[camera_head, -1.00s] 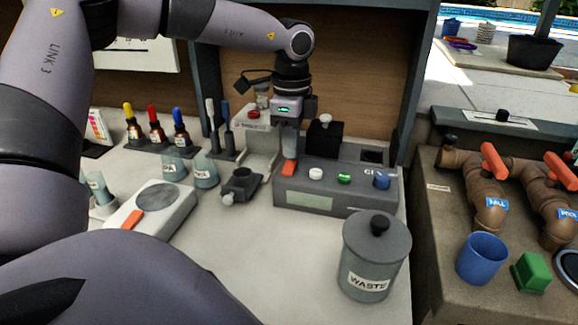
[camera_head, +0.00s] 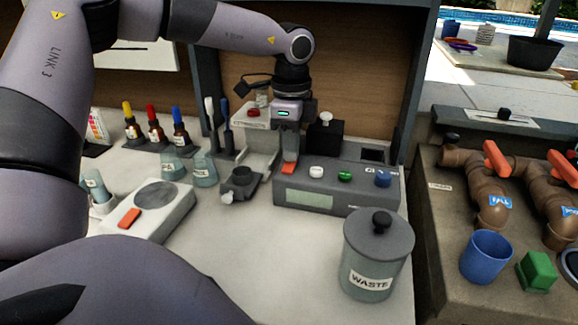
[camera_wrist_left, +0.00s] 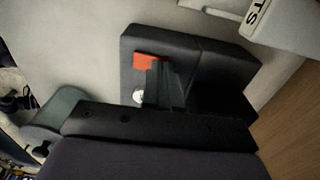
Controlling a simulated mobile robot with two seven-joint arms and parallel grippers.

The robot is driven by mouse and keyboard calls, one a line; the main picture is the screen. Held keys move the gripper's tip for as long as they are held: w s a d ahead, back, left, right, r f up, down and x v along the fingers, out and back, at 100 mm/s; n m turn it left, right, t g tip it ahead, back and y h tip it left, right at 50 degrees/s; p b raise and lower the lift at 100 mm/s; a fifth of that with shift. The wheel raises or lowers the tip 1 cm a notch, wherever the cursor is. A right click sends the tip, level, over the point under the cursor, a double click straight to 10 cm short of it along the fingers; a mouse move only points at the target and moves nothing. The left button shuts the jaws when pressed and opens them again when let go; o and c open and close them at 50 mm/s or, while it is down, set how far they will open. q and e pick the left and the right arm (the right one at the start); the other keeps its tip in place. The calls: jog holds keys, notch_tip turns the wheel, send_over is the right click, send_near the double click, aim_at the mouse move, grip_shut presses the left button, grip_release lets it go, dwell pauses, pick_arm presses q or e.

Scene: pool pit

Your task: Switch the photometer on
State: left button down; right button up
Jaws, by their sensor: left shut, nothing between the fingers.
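The photometer (camera_head: 335,185) is a grey box with a small display (camera_head: 309,199), white, green and blue knobs, and an orange switch (camera_head: 288,168) at the left of its top. My left gripper (camera_head: 290,155) points down, shut and empty, with its tips at the orange switch. In the left wrist view the fingers (camera_wrist_left: 165,88) stand beside the orange switch (camera_wrist_left: 149,61) and partly cover the photometer (camera_wrist_left: 205,60). I cannot tell whether they touch the switch. The display shows no legible reading. My right gripper is not in view.
A grey waste canister (camera_head: 373,260) stands in front of the photometer's right end. A white stirrer plate (camera_head: 150,212), a small dark holder (camera_head: 240,180) and dropper bottles (camera_head: 157,132) are to the left. The front middle of the counter is clear.

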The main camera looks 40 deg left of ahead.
pick_arm(q)
jog(key=shift+f, duration=0.3)
jog(key=shift+r+p, duration=1.5)
jog(key=shift+r, duration=2.05)
